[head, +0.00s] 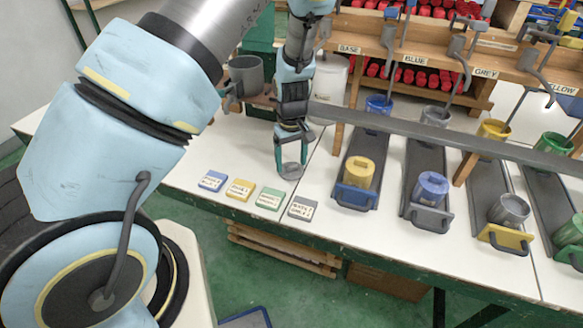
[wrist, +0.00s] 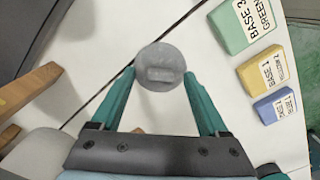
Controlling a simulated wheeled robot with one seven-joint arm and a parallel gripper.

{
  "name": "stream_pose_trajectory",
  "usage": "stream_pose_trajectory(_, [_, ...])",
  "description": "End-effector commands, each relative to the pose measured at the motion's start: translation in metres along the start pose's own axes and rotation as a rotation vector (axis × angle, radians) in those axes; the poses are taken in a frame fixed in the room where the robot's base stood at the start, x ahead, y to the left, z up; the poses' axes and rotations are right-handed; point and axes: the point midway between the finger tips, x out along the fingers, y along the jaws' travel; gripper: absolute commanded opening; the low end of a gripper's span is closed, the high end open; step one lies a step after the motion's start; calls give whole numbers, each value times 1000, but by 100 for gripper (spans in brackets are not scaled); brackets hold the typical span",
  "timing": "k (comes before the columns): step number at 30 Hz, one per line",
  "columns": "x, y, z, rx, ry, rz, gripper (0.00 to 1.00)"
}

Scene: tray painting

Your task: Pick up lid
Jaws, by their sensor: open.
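The lid (wrist: 160,66) is a round grey disc with a small raised grip on top. In the head view the lid (head: 290,171) appears to lie on the white table, behind the labelled blocks. My gripper (wrist: 160,76) is open, with its teal fingers pointing at the lid and their tips at its left and right sides. I cannot tell whether the tips touch it. My gripper also shows in the head view (head: 291,152), pointing down over the lid.
Labelled blue (head: 212,181), yellow (head: 239,190), green (head: 270,198) and grey (head: 303,207) blocks lie in front of the lid. Several trays with cups stand at right, including a blue tray (head: 356,197). A wooden rack (head: 420,66) rises behind. A grey cup (head: 246,76) is at back left.

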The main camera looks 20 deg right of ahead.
Motion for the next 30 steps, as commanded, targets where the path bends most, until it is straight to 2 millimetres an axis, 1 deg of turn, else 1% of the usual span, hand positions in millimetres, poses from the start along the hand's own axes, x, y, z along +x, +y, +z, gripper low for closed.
stream_pose_trajectory(3, [6,0,0,-1,-1,0,78])
stream_pose_trajectory(9, [6,0,0,0,-1,1,76])
stream_pose_trajectory(27, [5,0,0,0,0,1,9])
stream_pose_trajectory(30, [5,0,0,0,0,1,0])
